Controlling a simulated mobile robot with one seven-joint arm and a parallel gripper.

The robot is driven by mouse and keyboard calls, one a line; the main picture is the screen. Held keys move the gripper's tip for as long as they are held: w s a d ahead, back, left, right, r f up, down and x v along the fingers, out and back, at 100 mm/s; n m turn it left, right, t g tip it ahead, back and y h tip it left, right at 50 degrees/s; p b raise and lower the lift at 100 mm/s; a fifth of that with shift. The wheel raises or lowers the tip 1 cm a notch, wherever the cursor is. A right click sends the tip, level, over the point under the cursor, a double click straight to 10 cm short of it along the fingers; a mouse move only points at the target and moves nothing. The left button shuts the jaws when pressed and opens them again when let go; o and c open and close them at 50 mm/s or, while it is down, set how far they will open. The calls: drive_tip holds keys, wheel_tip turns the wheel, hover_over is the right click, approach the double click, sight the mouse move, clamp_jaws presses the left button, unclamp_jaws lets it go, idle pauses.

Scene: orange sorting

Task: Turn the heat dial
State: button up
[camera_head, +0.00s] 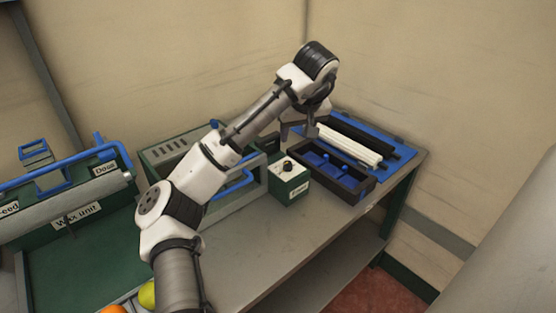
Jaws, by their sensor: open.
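The heat dial (287,166) is a small black knob on the pale top of a small green box (291,190). The box stands on the grey table and has a white label on its front, too small to read. My gripper (297,139) hangs above and slightly behind the dial in the picture, with its fingers pointing down. It is open, empty and apart from the dial. Part of the fingers is hard to make out against the arm.
A black tray (365,186) with blue pieces stands just right of the box, with white and black rollers behind it. A green-grey unit with a blue handle (236,186) is on the left. The wax unit (82,215) stands farther left. Table (262,237) space in front is clear.

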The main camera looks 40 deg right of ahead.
sight(288, 163)
drive_tip(key=p+x, duration=0.1)
drive_tip(key=x, duration=1.3)
drive_tip(key=shift+a+p, duration=0.15)
drive_tip(key=shift+p, duration=0.25)
drive_tip(key=shift+c, duration=0.2)
drive_tip(key=c, duration=1)
